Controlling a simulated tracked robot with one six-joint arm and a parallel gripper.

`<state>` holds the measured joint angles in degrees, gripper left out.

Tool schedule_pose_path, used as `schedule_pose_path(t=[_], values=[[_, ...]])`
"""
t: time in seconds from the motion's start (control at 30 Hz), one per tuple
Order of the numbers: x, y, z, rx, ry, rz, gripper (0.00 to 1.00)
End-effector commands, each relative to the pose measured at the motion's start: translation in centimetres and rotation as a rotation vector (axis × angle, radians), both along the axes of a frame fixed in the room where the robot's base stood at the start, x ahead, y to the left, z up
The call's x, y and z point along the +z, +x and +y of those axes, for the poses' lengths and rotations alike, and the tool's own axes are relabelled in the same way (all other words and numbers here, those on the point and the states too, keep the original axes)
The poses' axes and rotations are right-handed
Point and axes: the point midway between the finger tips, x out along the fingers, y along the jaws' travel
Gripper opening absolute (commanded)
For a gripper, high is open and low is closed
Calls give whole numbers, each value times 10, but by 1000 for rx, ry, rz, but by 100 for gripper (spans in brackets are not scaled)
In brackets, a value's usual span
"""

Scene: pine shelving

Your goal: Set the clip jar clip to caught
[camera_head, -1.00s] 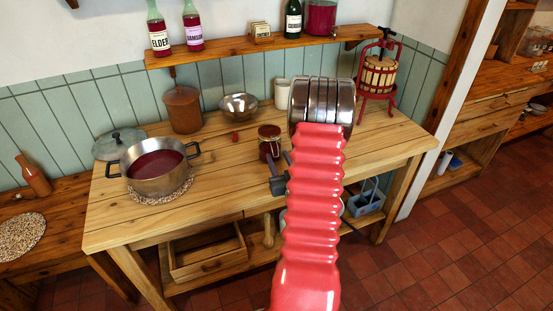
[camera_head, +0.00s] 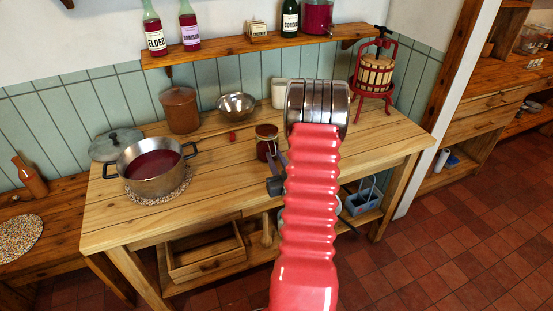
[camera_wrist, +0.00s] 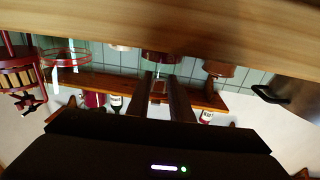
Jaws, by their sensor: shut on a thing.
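The clip jar (camera_head: 266,142) stands upright on the pine bench, dark red inside, with a brownish lid. In the wrist view, which is upside down, the jar (camera_wrist: 161,57) is straight ahead of my fingers. My gripper (camera_head: 275,158) is at the jar's near right side, low over the bench. In the wrist view my gripper (camera_wrist: 159,82) has its two dark fingers around a small piece at the jar's front, which looks like the clip (camera_wrist: 158,88). The clip's exact position is too small and too shadowed to tell.
A pot (camera_head: 154,166) of red liquid stands at left on a mat. A steel bowl (camera_head: 236,106), a brown crock (camera_head: 180,110) and a pale cup (camera_head: 283,92) stand behind the jar. A red fruit press (camera_head: 374,78) is at back right. The bench's front middle is clear.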

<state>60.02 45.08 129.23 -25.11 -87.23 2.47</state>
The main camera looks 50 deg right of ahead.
Motion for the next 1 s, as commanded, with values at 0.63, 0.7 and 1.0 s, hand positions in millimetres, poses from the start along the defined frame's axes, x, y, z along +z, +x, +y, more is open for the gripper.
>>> schedule_pose_path(t=[0.63, 0.7, 1.0], values=[[-9, 7, -4, 0, -111, -157, 0], [-9, 7, -4, 1, -111, -158, 0], [-8, 7, -3, 2, -111, -157, 27]])
